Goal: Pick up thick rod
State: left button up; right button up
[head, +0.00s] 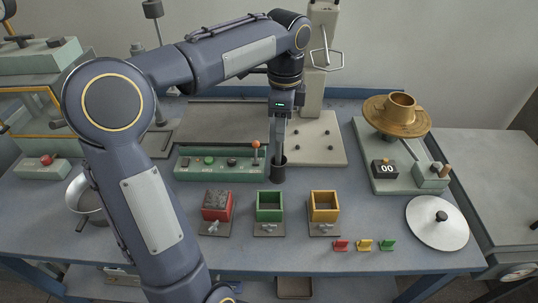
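My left arm comes in from the left and reaches over the bench. My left gripper (279,150) points straight down near the middle of the bench, behind the green box. A short dark upright cylinder (278,174) is directly below the fingers, close to or touching their tips; it may be the thick rod or a holder for it. The fingers appear as one narrow grey shape, so I cannot tell whether they are open or shut, or whether they grip anything. My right gripper is not in view.
A control panel (220,168) with an orange-knobbed lever stands just left of the gripper. Red (217,207), green (269,207) and yellow (323,205) boxes stand in front. A grey stand (330,150) is right behind. A brass dish (397,116) and round lid (437,223) are at right.

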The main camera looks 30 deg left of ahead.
aim_at(279, 145)
pick_arm(q)
jog(key=f, duration=0.2)
jog(key=f+b, duration=0.1)
jog(key=f, duration=0.2)
jog(key=a+f, duration=0.1)
jog(key=f, duration=0.1)
jog(key=shift+w+f, duration=0.2)
jog(key=shift+f, duration=0.2)
grip_shut()
